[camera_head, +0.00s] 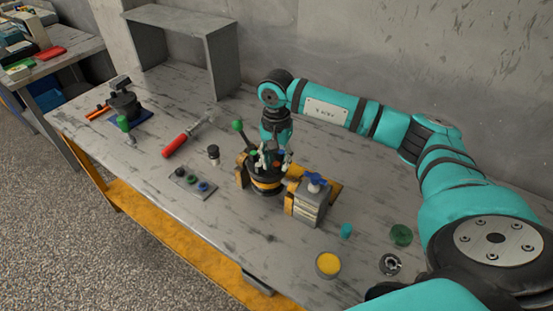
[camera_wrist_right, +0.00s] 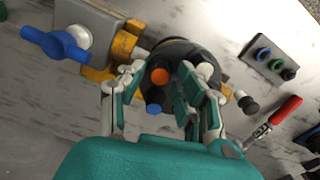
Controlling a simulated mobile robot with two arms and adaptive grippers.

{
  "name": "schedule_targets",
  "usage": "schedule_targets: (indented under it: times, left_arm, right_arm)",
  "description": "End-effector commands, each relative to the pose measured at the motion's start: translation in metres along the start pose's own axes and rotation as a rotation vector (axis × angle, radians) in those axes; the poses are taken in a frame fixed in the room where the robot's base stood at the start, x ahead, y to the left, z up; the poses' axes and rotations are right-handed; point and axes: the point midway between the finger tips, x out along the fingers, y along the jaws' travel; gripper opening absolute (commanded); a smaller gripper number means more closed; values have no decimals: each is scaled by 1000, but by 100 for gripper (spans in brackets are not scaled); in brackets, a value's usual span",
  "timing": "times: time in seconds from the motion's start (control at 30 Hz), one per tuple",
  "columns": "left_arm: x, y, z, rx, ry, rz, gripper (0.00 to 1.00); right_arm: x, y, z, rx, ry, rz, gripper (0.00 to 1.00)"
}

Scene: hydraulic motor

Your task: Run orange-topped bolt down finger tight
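The orange-topped bolt (camera_wrist_right: 160,76) shows end-on on top of the dark round motor (camera_wrist_right: 185,52) in the right wrist view. A blue-topped bolt (camera_wrist_right: 153,108) is just below it in that picture. In the head view the motor (camera_head: 266,184) stands between yellow clamp parts, its top partly hidden by my right gripper (camera_head: 271,158). In the right wrist view my right gripper (camera_wrist_right: 163,74) has its fingers apart, one on each side of the orange top, with gaps visible. How deep the bolt sits cannot be told. My left gripper is not in view.
A grey vise block with a blue handle (camera_head: 315,182) stands right of the motor. A green-knobbed lever (camera_head: 238,126) rises at its left. A plate with coloured buttons (camera_head: 193,183), a red-handled tool (camera_head: 175,145) and a yellow-filled cup (camera_head: 328,264) lie around.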

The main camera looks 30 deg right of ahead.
Motion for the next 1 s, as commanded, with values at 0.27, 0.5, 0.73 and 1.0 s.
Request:
schedule_targets:
  times: [0.27,0.5,0.73,1.0]
  left_arm:
    - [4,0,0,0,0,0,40]
    - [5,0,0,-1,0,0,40]
    - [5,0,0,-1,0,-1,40]
    - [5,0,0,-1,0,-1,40]
  right_arm:
    - [4,0,0,0,0,0,34]
    - [2,0,0,0,0,0,34]
    - [0,0,0,0,0,0,34]
    - [0,0,0,0,0,0,9]
